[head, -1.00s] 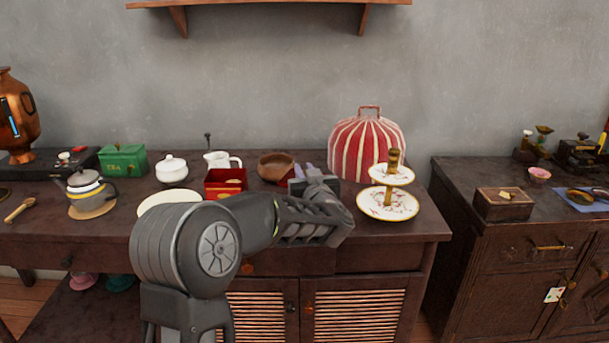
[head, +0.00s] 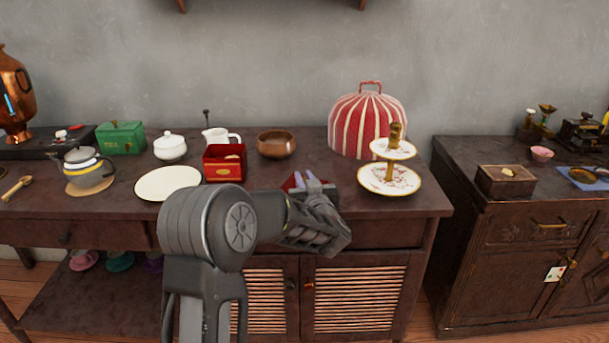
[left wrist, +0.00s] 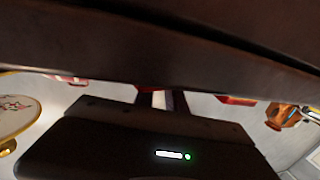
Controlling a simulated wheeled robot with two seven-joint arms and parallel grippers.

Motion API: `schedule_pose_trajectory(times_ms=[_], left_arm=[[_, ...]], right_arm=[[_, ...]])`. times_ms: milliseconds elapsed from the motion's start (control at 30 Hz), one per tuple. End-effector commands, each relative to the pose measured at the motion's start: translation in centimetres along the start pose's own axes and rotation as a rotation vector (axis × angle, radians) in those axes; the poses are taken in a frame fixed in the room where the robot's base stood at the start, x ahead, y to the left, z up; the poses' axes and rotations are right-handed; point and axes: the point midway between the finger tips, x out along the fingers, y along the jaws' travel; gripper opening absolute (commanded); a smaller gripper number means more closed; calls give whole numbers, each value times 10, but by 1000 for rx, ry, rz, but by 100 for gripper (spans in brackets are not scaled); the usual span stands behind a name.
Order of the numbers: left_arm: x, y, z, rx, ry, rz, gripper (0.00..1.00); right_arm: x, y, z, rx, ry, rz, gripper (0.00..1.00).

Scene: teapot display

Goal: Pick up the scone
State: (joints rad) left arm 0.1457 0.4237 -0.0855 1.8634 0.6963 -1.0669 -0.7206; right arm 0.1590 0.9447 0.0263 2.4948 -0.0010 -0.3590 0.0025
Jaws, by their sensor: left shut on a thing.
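My left gripper (head: 322,208) is at the front edge of the long table, left of the two-tier cake stand (head: 376,182). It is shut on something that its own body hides. I cannot make out a scone in either view. The cake stand's plates look bare. In the left wrist view the dark gripper body (left wrist: 150,145) fills the bottom, and its fingertips are not clear. My right gripper is not in view.
A striped red cosy (head: 366,125) stands behind the cake stand. A red box (head: 224,164), white plate (head: 152,186), wooden bowl (head: 276,146) and teapot (head: 83,162) stand to the left. Lavender pieces (head: 313,181) show just behind my gripper. A second cabinet (head: 470,225) stands right, past a gap.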

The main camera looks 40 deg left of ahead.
Motion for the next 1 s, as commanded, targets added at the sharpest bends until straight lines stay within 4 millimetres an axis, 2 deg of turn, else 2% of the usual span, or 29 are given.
schedule_pose_trajectory(times_ms=[300, 333, 600, 933, 1000], left_arm=[[0, 0, 5, 0, 0, 0, 0], [0, 0, 4, 0, -1, 0, 18], [0, 0, 4, 0, -1, 0, 38], [0, -1, 6, 0, -1, -1, 38], [-7, 1, 3, 1, -3, 2, 38]], right_arm=[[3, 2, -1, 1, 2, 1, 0], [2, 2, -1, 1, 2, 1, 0], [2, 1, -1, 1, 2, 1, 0], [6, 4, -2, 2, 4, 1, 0], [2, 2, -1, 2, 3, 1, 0]])
